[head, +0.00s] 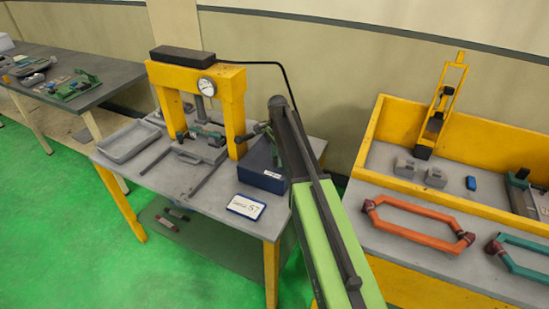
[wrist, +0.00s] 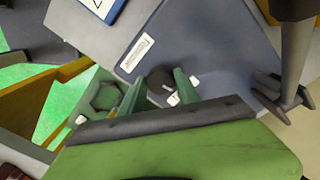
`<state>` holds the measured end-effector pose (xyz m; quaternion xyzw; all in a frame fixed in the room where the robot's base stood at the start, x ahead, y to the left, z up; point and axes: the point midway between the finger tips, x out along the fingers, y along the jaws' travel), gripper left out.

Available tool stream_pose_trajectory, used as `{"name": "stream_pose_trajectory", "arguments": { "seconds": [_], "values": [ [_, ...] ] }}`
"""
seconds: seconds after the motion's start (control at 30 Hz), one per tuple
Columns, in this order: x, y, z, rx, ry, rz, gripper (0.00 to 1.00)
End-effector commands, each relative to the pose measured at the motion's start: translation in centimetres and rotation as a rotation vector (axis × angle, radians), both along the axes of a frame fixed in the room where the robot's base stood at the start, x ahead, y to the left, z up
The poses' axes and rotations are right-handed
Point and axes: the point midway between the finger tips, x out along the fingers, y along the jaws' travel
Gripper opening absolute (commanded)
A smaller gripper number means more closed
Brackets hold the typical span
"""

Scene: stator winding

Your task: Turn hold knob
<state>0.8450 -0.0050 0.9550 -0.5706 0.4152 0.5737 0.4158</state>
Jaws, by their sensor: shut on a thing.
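The hold knob (wrist: 159,79) is a small dark round knob with a light mark, on the face of a dark blue-grey box. In the wrist view my gripper (wrist: 163,90) has its two green fingers on either side of the knob, shut on it. The fingers partly cover the knob. The dark blue box (head: 262,166) also shows in the head view, beside the yellow press. There my green arm reaches to the box's far side and the knob cannot be made out.
The yellow press (head: 232,90) with a round gauge (head: 206,86) stands close left of the box. A white card (head: 246,207) lies in front of the box. A grey tray (head: 128,142) is at the left. A yellow-walled bench (head: 455,150) with orange coil (head: 420,222) stands right.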

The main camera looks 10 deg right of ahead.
Motion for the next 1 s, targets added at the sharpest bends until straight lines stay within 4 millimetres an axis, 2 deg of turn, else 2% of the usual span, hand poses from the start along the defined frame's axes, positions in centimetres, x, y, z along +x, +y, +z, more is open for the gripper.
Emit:
{"name": "stream_pose_trajectory", "arguments": {
  "seconds": [1.0],
  "values": [
    [0.37, -0.49, 0.05, -0.008, -0.008, 0.947, 0.0]
  ]
}}
